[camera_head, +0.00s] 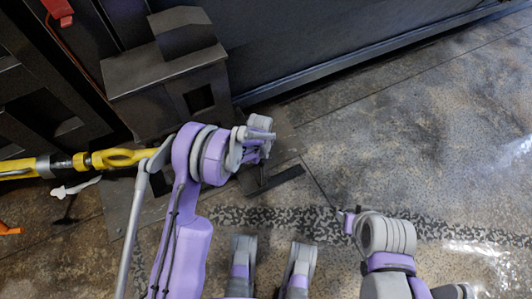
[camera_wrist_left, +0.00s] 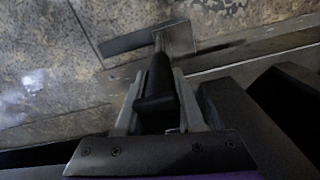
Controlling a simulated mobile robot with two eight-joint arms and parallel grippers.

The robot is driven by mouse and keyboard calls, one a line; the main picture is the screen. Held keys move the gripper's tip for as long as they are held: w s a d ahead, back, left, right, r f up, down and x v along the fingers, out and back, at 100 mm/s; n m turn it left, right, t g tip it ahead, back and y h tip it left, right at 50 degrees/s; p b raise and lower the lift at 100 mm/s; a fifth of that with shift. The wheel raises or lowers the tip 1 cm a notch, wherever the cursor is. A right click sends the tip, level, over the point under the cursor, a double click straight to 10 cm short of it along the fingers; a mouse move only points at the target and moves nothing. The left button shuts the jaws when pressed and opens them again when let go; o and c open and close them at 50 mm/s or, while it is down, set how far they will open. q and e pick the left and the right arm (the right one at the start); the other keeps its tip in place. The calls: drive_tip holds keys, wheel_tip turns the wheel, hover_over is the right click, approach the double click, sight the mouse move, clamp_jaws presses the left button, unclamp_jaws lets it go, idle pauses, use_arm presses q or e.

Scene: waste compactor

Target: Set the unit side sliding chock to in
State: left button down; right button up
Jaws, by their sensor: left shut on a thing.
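The unit side sliding chock shows in the left wrist view as a black handle (camera_wrist_left: 158,80) leading to a small metal plate (camera_wrist_left: 176,40) and a dark flat bar (camera_wrist_left: 140,42) at floor level. My left gripper (camera_wrist_left: 157,95) is shut on the black handle, with one finger on each side of it. In the head view my left gripper (camera_head: 262,138) is beside the dark unit, and the chock's dark bar (camera_head: 276,180) shows just below it on the floor. The handle is mostly hidden there. My right gripper (camera_head: 351,219) is low at right, away from the chock; its fingers are unclear.
The dark compactor unit (camera_head: 165,75) stands at upper left, with a long dark wall (camera_head: 310,40) and bottom rail behind. A yellow bar (camera_head: 110,158) reaches in from the left. The stained floor (camera_head: 430,130) at right is clear.

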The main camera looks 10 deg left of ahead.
use_arm(q)
drive_tip(key=shift+s+a, duration=0.15)
drive_tip(key=shift+a, duration=0.15)
drive_tip(key=c, duration=0.5)
unclamp_jaws()
drive_tip(key=shift+a, duration=0.1)
drive_tip(key=shift+r, duration=0.1)
drive_tip(key=shift+r, duration=0.3)
wheel_tip(320, 180, up, 10)
drive_tip(key=p, duration=0.2)
drive_tip(key=shift+p, duration=0.35)
